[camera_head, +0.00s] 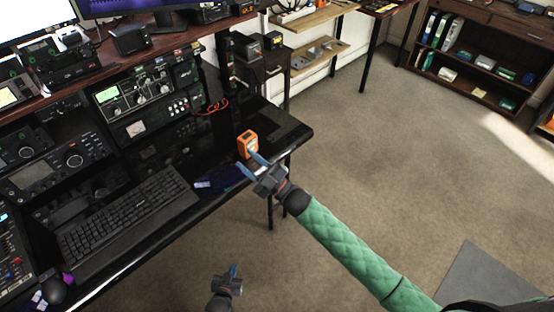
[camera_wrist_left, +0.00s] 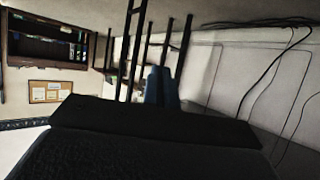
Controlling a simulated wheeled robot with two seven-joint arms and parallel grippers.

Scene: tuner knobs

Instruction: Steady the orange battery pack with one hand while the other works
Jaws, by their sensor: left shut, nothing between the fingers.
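The orange battery pack (camera_head: 247,142) stands upright near the right end of the black desk in the head view. My right gripper (camera_head: 247,160) is at the desk edge just in front of the pack, with its two blue fingers spread apart. The upper finger's tip is close to the pack's base; I cannot tell whether they touch. My left gripper (camera_head: 234,268) is low in the head view, away from the desk and pack, shut and empty. Its blue fingers (camera_wrist_left: 161,87) also show together in the left wrist view, where the pack does not appear.
A black keyboard (camera_head: 128,216) lies on the desk (camera_head: 286,128) left of the pack. A small blue-white item (camera_head: 203,184) lies near the front edge.

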